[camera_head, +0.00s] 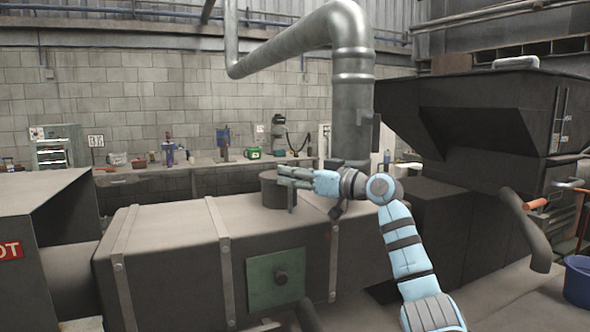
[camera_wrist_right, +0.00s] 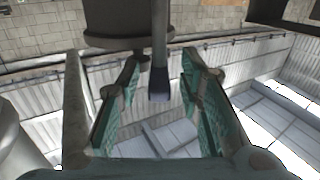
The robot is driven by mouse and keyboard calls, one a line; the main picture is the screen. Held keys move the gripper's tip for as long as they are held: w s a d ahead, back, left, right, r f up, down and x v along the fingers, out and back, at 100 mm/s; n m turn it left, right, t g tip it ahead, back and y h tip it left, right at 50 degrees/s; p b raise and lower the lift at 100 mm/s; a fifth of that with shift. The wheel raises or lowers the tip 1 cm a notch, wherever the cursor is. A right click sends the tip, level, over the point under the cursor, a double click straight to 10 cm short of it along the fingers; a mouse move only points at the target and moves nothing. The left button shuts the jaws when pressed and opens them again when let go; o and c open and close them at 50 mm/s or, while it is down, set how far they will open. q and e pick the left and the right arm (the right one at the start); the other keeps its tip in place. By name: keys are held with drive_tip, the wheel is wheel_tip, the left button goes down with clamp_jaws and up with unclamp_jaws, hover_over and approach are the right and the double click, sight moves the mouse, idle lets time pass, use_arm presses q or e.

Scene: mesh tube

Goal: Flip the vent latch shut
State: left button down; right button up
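A dark round vent (camera_head: 269,189) stands on top of the long grey metal box, and a thin upright bar (camera_head: 292,199), which looks like its latch, shows at its right side. In the right wrist view the vent (camera_wrist_right: 112,18) is at the top, and the dark latch bar (camera_wrist_right: 161,75) reaches down between the fingers. My right gripper (camera_head: 284,176) is at the vent's upper right, partly in front of it. In the wrist view its teal-padded fingers (camera_wrist_right: 163,58) are spread on either side of the bar, with visible gaps. My left gripper is in no view.
The long box (camera_head: 170,245) has raised straps and a green square plate (camera_head: 276,280) on its front. A big silver pipe (camera_head: 353,110) rises behind my right arm. A dark hopper (camera_head: 480,120) stands at the right. A workbench with tools lines the back wall.

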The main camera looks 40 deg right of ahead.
clamp_jaws()
drive_tip(key=shift+m+h, duration=0.4)
drive_tip(key=shift+h, duration=0.2)
drive_tip(key=m+h+p, duration=0.1)
drive_tip(key=m+h, duration=0.1)
drive_tip(key=h, duration=0.1)
drive_tip(key=shift+a+p, duration=0.25)
drive_tip(key=shift+p, duration=0.15)
drive_tip(key=shift+a+m+h+p, duration=0.15)
drive_tip(key=shift+m+h+p, duration=1.15)
drive_tip(key=shift+h, duration=1.1)
drive_tip(key=shift+m+g, duration=0.3)
unclamp_jaws()
